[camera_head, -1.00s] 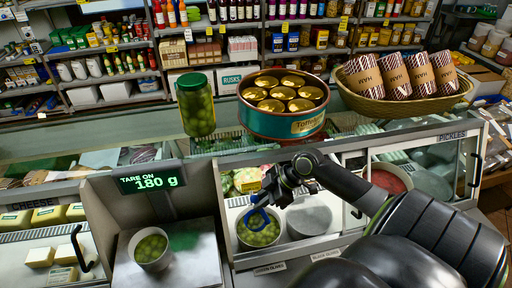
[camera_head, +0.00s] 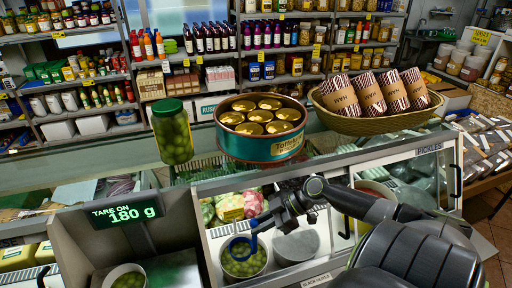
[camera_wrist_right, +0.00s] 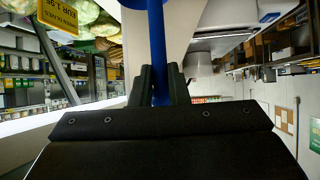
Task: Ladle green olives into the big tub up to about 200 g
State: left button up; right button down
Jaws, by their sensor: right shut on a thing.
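The big tub (camera_head: 125,277) is white, holds green olives and stands on the scale at the lower left, cut off by the picture's bottom edge. The scale display (camera_head: 123,212) reads "TARE ON 180 g". The green olives bin (camera_head: 244,262) sits in the counter well. My right gripper (camera_head: 262,218) is over this bin, shut on the blue ladle (camera_head: 240,240), whose lower end reaches down to the olives. In the right wrist view the jaws (camera_wrist_right: 160,85) close on the ladle's blue handle (camera_wrist_right: 157,40). The ladle's bowl is hard to make out. My left gripper is not in view.
A grey-lidded bin (camera_head: 297,246) is right of the olives bin. A divider separates scale and bins.

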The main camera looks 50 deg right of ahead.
jog(key=shift+s, duration=0.1)
dwell(0.4)
jog(key=s+a+r+p, duration=0.3)
jog(key=s+a+p, duration=0.2)
jog(key=s, duration=0.8)
jog(key=shift+a, duration=1.05)
